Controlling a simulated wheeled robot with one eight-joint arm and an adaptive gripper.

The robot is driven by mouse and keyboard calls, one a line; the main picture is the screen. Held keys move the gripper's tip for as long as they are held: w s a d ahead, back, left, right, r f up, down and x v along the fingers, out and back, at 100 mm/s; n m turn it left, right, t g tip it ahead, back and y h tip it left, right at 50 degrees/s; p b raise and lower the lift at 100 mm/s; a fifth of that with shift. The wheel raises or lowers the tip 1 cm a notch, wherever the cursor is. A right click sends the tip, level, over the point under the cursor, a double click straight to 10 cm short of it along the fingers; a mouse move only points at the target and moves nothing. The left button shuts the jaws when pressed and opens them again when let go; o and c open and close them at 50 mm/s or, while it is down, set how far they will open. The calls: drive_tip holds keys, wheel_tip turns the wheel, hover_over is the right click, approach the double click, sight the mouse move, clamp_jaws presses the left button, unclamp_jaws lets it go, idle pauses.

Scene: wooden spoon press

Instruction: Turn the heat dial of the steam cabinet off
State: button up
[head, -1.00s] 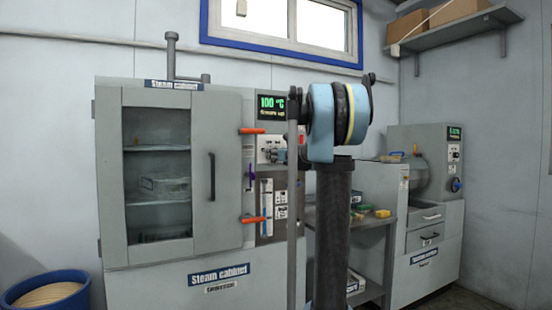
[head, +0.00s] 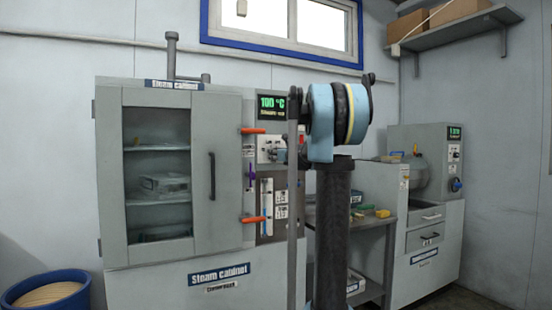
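The steam cabinet (head: 226,190) stands left of centre in the head view, with its windowed door closed. Its display (head: 272,104) reads 100 °C in green, with a smaller line below that I cannot read surely. Below the display is a control panel (head: 264,143) with small grey and dark fittings. The heat dial appears to be among them, but my arm partly covers this area and I cannot tell its setting. My arm's blue and black joint (head: 340,109) stands in front, right of the panel. I cannot make out my gripper or its fingers.
Orange handles (head: 253,131) stick out at the door's right edge. A grey shelf table (head: 366,224) stands right of the cabinet, partly behind my arm. Another grey machine (head: 432,235) stands farther right. A blue bin (head: 48,291) is at lower left.

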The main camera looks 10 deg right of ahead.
drive_tip(key=n, duration=0.4)
drive_tip(key=shift+d+n, duration=0.15)
drive_tip(key=shift+n, duration=0.25)
drive_tip(key=n, duration=1)
drive_tip(key=shift+r, duration=0.1)
drive_tip(key=shift+n, duration=2.2)
drive_tip(key=o, duration=1.1)
drive_tip(key=shift+c, duration=0.2)
drive_tip(key=v, duration=1.1)
drive_tip(key=shift+s, duration=0.35)
